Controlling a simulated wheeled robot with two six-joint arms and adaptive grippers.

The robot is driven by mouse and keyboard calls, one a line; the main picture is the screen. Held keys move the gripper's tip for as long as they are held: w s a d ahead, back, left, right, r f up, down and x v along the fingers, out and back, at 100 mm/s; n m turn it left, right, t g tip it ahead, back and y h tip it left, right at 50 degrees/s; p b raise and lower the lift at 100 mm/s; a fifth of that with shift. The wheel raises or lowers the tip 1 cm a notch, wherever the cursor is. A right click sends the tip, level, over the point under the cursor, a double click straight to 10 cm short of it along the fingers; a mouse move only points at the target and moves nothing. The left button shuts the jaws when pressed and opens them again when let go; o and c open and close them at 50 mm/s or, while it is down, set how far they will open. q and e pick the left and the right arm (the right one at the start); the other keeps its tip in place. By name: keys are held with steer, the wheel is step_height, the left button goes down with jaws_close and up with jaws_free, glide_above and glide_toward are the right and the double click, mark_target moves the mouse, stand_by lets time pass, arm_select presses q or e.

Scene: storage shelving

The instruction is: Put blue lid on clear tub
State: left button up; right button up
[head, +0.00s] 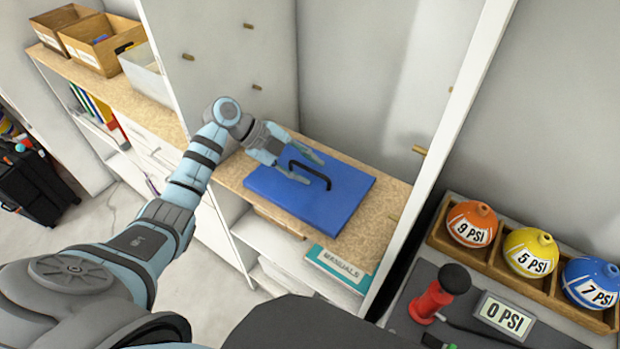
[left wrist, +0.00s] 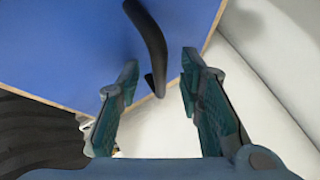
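The blue lid (head: 330,205) lies flat on the wood-topped shelf and has a black arched handle (head: 312,172). My left gripper (head: 306,167) is open at the handle's far left side, over the lid. In the left wrist view the lid (left wrist: 70,50) fills the upper left, and the handle (left wrist: 150,40) reaches down between the spread fingers (left wrist: 160,65). I cannot tell whether the fingers touch it. A translucent tub (head: 147,72), probably the clear tub, stands on the counter at upper left, partly hidden by a grey panel. My right gripper is not in view.
Two wooden bins (head: 103,45) stand beyond the tub. The grey upright panel (head: 230,60) rises between tub and lid. A manuals binder (head: 338,268) lies on the shelf below. At right are PSI-labelled balls (head: 530,252) in a wooden rack and a red pump (head: 430,302).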

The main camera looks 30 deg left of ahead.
arm_select(q)
steer(key=shift+s+r, duration=0.1)
steer(key=shift+r, duration=0.05)
jaws_close()
